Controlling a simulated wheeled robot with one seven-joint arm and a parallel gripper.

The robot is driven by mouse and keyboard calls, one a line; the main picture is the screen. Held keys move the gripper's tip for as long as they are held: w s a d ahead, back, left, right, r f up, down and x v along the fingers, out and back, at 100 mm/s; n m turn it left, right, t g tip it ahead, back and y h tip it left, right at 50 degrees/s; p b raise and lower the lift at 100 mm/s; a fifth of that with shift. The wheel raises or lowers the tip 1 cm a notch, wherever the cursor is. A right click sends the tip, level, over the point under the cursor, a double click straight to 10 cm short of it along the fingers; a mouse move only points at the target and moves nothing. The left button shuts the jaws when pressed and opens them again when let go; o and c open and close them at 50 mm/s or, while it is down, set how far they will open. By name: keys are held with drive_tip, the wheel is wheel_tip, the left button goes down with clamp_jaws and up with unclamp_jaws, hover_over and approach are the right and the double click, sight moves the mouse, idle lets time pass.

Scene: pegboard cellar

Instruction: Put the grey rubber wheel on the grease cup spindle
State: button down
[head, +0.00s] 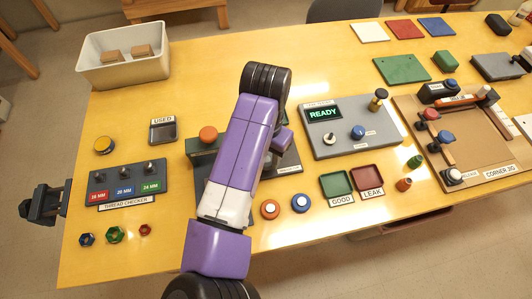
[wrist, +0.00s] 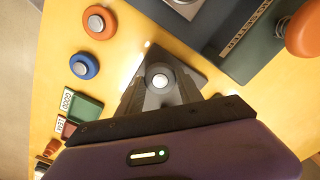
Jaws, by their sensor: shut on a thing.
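My gripper (wrist: 160,88) points down at the table in the wrist view, its two dark fingers closed. Between the fingertips is the grey rubber wheel (wrist: 160,79); mostly its pale round hub shows, and the fingers hide much of its rim. A dark square plate lies behind it; I cannot tell the gap. In the head view my purple arm hides the gripper and wheel. I cannot pick out the grease cup spindle for certain.
An orange wheel (head: 270,208) and a blue wheel (head: 301,202) lie right of my arm. Beyond them are a green tray (head: 337,184) and a red tray (head: 367,179). A grey READY box (head: 350,140) stands behind. The thread checker (head: 125,184) stands left.

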drive_tip(key=shift+f, duration=0.45)
drive_tip(key=shift+f+p, duration=0.3)
drive_tip(key=shift+p, duration=0.35)
idle(1.8)
drive_tip(key=shift+c, duration=1.5)
unclamp_jaws()
drive_tip(key=shift+r, duration=0.1)
drive_tip(key=shift+r+p, duration=3.35)
